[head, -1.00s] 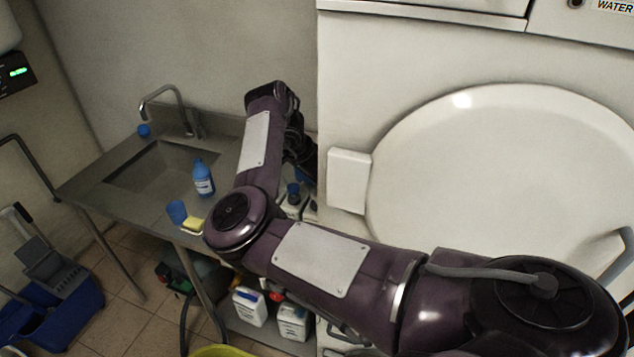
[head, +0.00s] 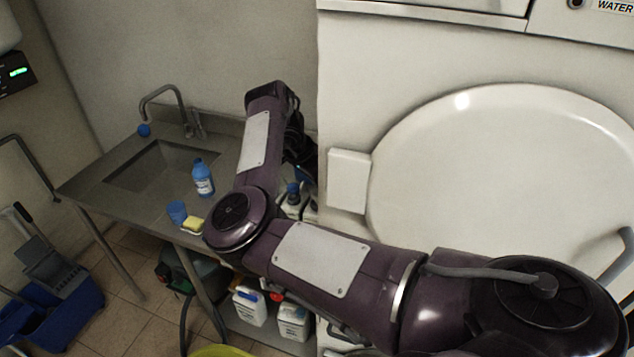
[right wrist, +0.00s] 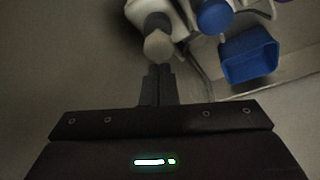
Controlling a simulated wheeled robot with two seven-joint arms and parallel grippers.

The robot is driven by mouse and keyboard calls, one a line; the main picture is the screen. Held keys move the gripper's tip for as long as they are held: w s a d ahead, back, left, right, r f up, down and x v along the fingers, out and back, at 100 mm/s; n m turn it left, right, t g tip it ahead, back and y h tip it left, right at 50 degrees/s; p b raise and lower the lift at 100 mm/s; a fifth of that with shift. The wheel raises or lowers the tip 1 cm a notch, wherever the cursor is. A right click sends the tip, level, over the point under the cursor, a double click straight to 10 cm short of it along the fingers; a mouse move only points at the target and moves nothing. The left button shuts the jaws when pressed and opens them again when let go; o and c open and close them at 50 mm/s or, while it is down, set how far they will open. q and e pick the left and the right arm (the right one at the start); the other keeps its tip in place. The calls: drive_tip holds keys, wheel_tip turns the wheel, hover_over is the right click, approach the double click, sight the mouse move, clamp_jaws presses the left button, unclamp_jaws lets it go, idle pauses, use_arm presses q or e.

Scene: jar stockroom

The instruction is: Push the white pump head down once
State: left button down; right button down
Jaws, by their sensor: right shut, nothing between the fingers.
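In the right wrist view a pale, rounded pump head (right wrist: 158,44) stands just beyond my fingertips, on a white container (right wrist: 150,8) that is cut off by the top edge. My right gripper (right wrist: 158,70) is shut and empty, its tips close to the pump head; I cannot tell whether they touch it. In the head view my right arm reaches in from the right to the sink counter and hides the gripper and the pump head. My left gripper is not in view.
A blue cap (right wrist: 215,16) and a blue open container (right wrist: 250,56) are right of the fingers. The counter (head: 120,167) also holds a blue bottle (head: 202,178), blue cup (head: 177,212) and yellow sponge (head: 192,226). A white machine (head: 345,100) stands at the right.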

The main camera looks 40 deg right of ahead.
sight(316, 193)
drive_tip(key=shift+f, duration=0.1)
idle(0.6)
drive_tip(key=shift+s+a+f+b, duration=0.1)
drive_tip(key=shift+f+b, duration=0.75)
drive_tip(key=shift+f, duration=0.6)
drive_tip(key=shift+r+p, duration=1.15)
drive_tip(key=shift+r, duration=0.25)
drive_tip(key=shift+r+p, duration=0.35)
drive_tip(key=shift+r, duration=2.7)
